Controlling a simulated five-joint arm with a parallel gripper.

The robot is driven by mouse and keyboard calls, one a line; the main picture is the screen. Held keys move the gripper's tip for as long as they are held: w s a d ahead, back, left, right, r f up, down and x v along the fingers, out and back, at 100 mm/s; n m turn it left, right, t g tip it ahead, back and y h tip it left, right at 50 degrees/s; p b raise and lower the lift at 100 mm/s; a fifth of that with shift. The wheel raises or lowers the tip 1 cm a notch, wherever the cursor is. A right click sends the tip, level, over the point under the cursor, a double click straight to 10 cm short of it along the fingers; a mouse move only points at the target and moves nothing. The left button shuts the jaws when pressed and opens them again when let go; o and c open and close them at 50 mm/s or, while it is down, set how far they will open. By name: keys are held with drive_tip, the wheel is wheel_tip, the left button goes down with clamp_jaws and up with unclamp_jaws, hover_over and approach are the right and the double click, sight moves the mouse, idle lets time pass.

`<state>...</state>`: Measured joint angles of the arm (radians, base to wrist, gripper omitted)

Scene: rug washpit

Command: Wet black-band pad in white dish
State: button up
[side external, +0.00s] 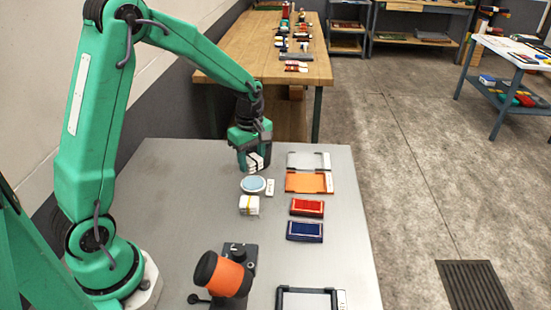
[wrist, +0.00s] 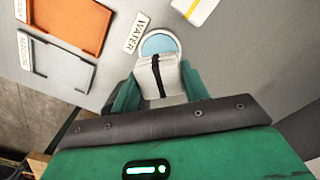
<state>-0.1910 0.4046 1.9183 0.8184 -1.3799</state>
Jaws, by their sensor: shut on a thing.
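The white pad with a black band (side external: 254,163) is between the fingers of my gripper (side external: 251,153), which is shut on it. In the wrist view my gripper (wrist: 157,88) has a green finger on each side of the black-band pad (wrist: 167,87). The white dish (side external: 243,185) holds pale blue water and stands on the table just in front of the pad in the side view. In the wrist view the pad covers part of the dish (wrist: 180,44). I cannot tell exactly how high the pad is above the dish.
A second white pad with a yellow band (side external: 249,205) lies close to the dish. An orange tray (side external: 307,183), a grey tray (side external: 306,160), and red (side external: 307,207) and blue (side external: 305,231) ink pads line the right side. An orange-topped device (side external: 230,277) stands in front.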

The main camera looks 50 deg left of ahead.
sight(255, 160)
drive_tip(key=shift+f, duration=2.2)
drive_tip(key=shift+f, duration=0.55)
idle(0.4)
drive_tip(key=shift+r, duration=0.1)
drive_tip(key=shift+r, duration=3.45)
drive_tip(key=m, duration=0.1)
drive_tip(key=d+r+m, duration=0.1)
drive_tip(key=shift+d+r+m, duration=0.1)
drive_tip(key=shift+r+m, duration=0.15)
drive_tip(key=shift+m, duration=0.05)
drive_tip(key=s+d+r+m, duration=0.1)
drive_tip(key=d+r+m, duration=0.6)
drive_tip(key=m, duration=0.8)
drive_tip(key=shift+s+r, duration=0.35)
drive_tip(key=shift+r, duration=0.4)
